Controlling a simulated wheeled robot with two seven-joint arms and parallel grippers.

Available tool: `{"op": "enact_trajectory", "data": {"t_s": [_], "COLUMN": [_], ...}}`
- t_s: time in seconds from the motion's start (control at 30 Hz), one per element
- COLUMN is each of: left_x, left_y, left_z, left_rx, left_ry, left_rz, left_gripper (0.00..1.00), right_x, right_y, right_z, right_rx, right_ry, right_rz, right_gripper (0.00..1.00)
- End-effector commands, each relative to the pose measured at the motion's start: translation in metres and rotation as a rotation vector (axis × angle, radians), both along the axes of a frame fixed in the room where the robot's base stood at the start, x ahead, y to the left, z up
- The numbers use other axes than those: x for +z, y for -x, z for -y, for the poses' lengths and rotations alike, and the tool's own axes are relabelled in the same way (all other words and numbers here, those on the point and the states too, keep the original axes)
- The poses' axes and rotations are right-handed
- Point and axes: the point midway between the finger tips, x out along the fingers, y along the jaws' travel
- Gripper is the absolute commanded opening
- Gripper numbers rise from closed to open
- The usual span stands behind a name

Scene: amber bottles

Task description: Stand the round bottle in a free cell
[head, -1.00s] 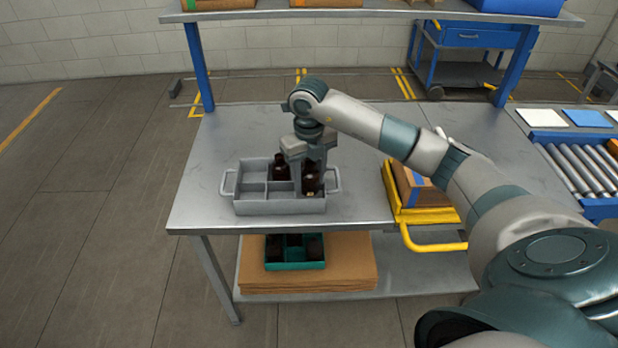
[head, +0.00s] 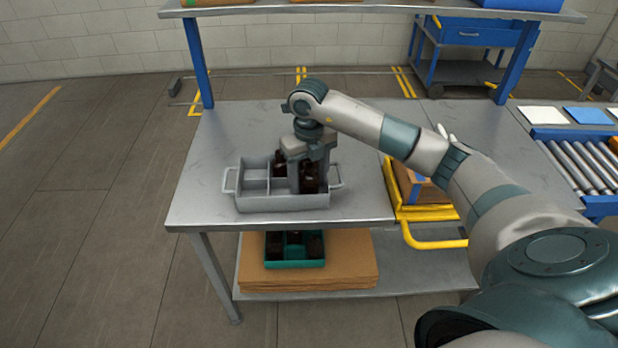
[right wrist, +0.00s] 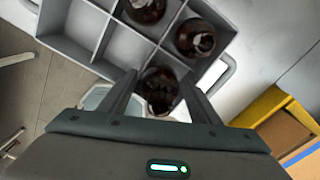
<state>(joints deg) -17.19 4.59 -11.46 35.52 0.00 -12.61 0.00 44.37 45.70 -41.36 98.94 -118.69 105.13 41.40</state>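The amber round bottle (right wrist: 158,88) is between the fingers of my right gripper (head: 309,178). In the right wrist view its body shows between the two fingertips (right wrist: 159,80), which appear to touch its sides. It is upright at the near right corner cell of the grey divided tray (head: 285,203); its base is hidden. Two other amber bottles stand in the tray, one in the far right cell (right wrist: 195,38) and one in the far middle cell (right wrist: 145,9). The left and near middle cells look empty. My left gripper is not in view.
A yellow-framed carrier (head: 425,214) with a cardboard box stands right of the tray on the metal table (head: 205,205). A teal crate (head: 295,264) with dark bottles sits on cardboard on the lower shelf. The table left of the tray is bare.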

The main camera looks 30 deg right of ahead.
Motion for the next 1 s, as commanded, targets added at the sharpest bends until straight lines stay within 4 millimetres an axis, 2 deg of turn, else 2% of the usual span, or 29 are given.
{"op": "enact_trajectory", "data": {"t_s": [0.37,0.57,0.77,0.9,1.0], "left_x": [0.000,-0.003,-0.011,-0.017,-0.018], "left_y": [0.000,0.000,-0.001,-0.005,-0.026], "left_z": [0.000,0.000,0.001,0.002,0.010], "left_rx": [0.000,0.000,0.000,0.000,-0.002], "left_ry": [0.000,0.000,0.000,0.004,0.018], "left_rz": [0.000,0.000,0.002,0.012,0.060], "left_gripper": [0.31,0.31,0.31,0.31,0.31], "right_x": [0.000,0.009,0.034,0.060,0.080], "right_y": [0.000,-0.001,-0.001,-0.001,-0.001], "right_z": [0.000,0.000,0.001,0.001,0.001], "right_rx": [0.000,0.000,0.000,0.001,0.000], "right_ry": [0.001,0.000,0.002,0.002,0.001], "right_rz": [-0.001,0.001,0.003,0.005,0.004], "right_gripper": [0.65,0.65,0.65,0.65,0.65]}}
